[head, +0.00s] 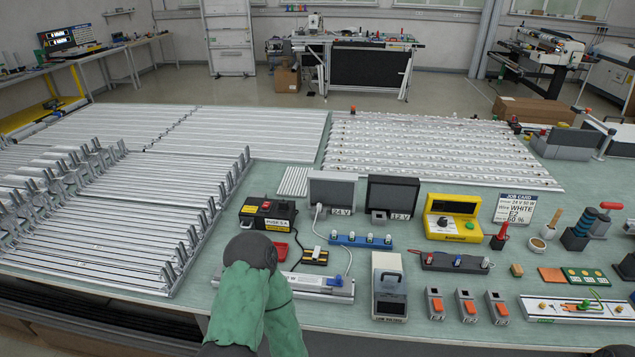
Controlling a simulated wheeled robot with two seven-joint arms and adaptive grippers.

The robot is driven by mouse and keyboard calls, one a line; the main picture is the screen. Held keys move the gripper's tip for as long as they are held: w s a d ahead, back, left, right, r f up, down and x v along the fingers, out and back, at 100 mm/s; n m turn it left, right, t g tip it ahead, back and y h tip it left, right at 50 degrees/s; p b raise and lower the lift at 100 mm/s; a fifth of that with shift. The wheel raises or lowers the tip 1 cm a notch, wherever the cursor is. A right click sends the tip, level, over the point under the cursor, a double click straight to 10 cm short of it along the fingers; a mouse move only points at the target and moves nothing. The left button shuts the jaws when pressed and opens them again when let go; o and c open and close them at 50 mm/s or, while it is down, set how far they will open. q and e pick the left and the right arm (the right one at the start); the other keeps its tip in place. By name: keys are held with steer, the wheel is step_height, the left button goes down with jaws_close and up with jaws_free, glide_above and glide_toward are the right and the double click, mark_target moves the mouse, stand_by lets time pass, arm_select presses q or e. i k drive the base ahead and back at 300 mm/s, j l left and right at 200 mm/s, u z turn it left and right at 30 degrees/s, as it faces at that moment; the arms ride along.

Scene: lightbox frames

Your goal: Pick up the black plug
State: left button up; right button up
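I cannot single out the black plug for sure. A dark socket strip (455,264) right of the middle carries small blue, red and white parts, and a dark one at its left end is too small to identify. A blue strip (360,242) with several pale plugs lies to its left, below the 24 V display unit (332,191). My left gripper (252,250), dark at the end of my green-sleeved arm, is over the front left of the bench. It is seen from behind, so its fingers are hidden. My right gripper is not clearly seen.
A black box with a yellow label (268,213), a red tray (280,251) and a white bar (318,286) lie around my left gripper. A grey upright device (389,286) and several orange-buttoned blocks stand at the front. Metal profile racks (110,235) fill the left.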

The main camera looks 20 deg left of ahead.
mark_target(283, 205)
steer(key=j+u, duration=0.2)
steer(key=j, duration=0.3)
steer(key=i+j+u, duration=0.15)
steer(key=j, duration=0.3)
steer(key=i+j+u, duration=0.2)
steer(key=j, duration=0.25)
steer(key=k, duration=0.1)
